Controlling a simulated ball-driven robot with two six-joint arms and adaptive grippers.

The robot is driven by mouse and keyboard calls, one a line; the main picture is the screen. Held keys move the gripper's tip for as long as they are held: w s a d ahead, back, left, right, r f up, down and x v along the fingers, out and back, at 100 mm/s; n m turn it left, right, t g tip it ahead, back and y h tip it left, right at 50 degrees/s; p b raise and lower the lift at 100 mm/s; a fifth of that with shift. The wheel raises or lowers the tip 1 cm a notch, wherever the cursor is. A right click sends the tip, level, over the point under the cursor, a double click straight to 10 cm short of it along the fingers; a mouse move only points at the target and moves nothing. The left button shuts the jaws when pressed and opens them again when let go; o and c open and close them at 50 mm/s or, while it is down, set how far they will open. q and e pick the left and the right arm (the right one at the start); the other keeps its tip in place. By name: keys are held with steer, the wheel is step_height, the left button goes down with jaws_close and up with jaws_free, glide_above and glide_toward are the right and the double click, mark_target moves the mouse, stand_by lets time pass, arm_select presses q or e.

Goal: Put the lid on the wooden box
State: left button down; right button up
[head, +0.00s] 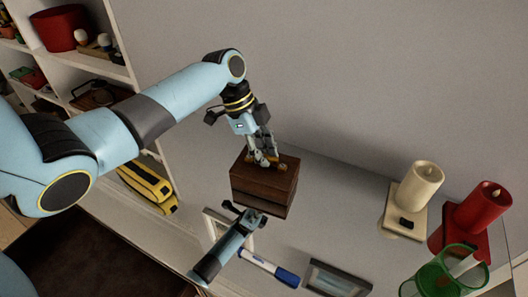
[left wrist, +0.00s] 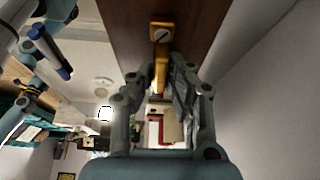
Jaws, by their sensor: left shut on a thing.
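The wooden box (head: 270,208) is dark brown and stands on the grey surface in the middle of the head view. The brown lid (head: 243,170) is at its top, with a dark line between them; I cannot tell whether they touch all round. My left gripper (head: 264,162) comes down from above and is shut on the brass handle on the lid. In the left wrist view, the lid's wood (left wrist: 195,28) fills the top middle, and the brass handle (left wrist: 160,66) reaches between my left fingers (left wrist: 165,90).
A blue-capped marker (head: 270,267) and a dark frame (head: 337,280) are nearby. A cream candle (head: 421,185), red candle (head: 484,208) and green glass (head: 436,280) stand at right.

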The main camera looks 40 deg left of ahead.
arm_select(q)
steer(key=c, duration=1.2)
jaws_free()
step_height(320, 180, up, 7)
steer(key=p, duration=0.7)
steer(key=shift+f, duration=0.1)
